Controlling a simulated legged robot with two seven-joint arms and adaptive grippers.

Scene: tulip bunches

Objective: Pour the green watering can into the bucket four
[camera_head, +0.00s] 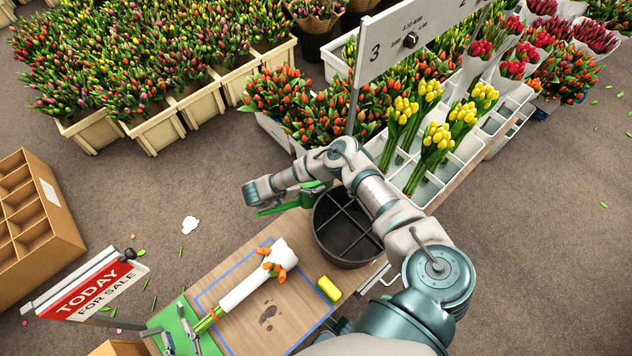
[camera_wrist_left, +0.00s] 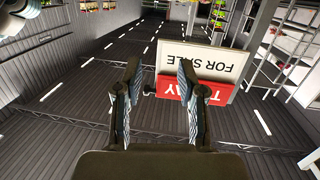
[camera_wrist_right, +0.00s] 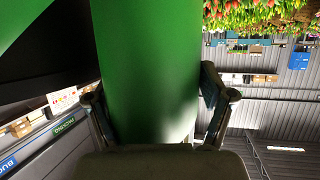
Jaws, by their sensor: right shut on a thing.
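The green watering can (camera_head: 270,211) shows in part in the head view, beyond and left of the black bucket (camera_head: 322,243), mostly hidden by my right arm. The bucket is divided into compartments and its inside looks dark. In the right wrist view, my right gripper (camera_wrist_right: 158,105) is shut on the green can (camera_wrist_right: 150,60), which fills the middle between the fingers. I cannot tell how far the can is tilted. My left gripper (camera_head: 180,340) is at the lower left in the head view. In the left wrist view (camera_wrist_left: 158,75) it is open and empty.
A wrapped orange tulip bunch (camera_head: 243,289) lies on the wooden table, near a yellow sponge (camera_head: 329,289). A TODAY FOR SALE sign (camera_head: 92,288) stands at left. A white rack (camera_head: 436,186) holds yellow tulips behind the bucket. A numbered sign (camera_head: 405,42) rises above it.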

